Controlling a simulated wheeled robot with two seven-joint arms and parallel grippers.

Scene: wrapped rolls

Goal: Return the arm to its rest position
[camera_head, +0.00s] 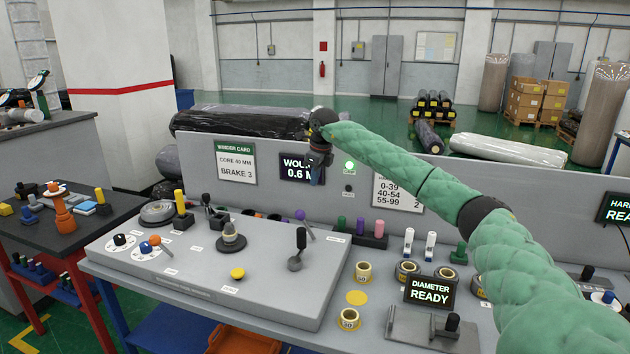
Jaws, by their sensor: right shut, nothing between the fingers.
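My right arm (400,175), in a green quilted cover, reaches from the lower right up and across the middle of the head view. Its gripper (316,178) hangs at the far end, pointing down in front of the grey back panel (290,205). The gripper is shut and small in the picture, with nothing seen in it. It is apart from the console and hides part of the "WOUND" display (297,172). My left gripper is not in view.
Below is a grey console (190,262) with knobs and levers, including a black-topped lever (299,245). Right of it stand yellow-cored rings (362,272), a "DIAMETER READY" display (430,293) and a grey fixture (415,330). A dark wrapped roll (240,120) lies behind the panel.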

